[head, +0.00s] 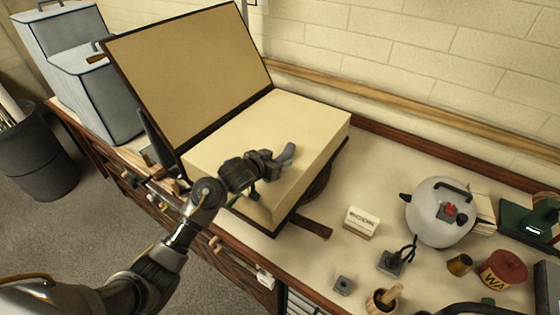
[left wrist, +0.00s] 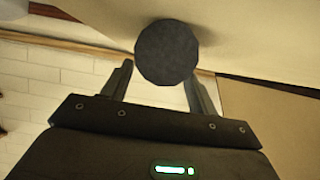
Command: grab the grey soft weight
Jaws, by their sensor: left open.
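The grey soft weight (left wrist: 167,52) shows in the left wrist view as a dark grey, round, faceted end against a cream surface. It sits beyond and between the two fingers of my open left gripper (left wrist: 158,70), and bare gaps show beside it. In the head view my left gripper (head: 270,163) is over the front of the large cream block of the open press-like box (head: 315,130). A grey elongated shape (head: 287,153) shows at its fingertips; I cannot tell there how much is weight and how much is finger. My right gripper is not in view.
The raised lid (head: 190,75) stands behind and left of my gripper. On the bench to the right are a small white sign (head: 361,220), a grey kettle-like pot (head: 435,228), a red tin (head: 502,269) and small grey blocks (head: 391,262). Grey bins (head: 95,95) stand left.

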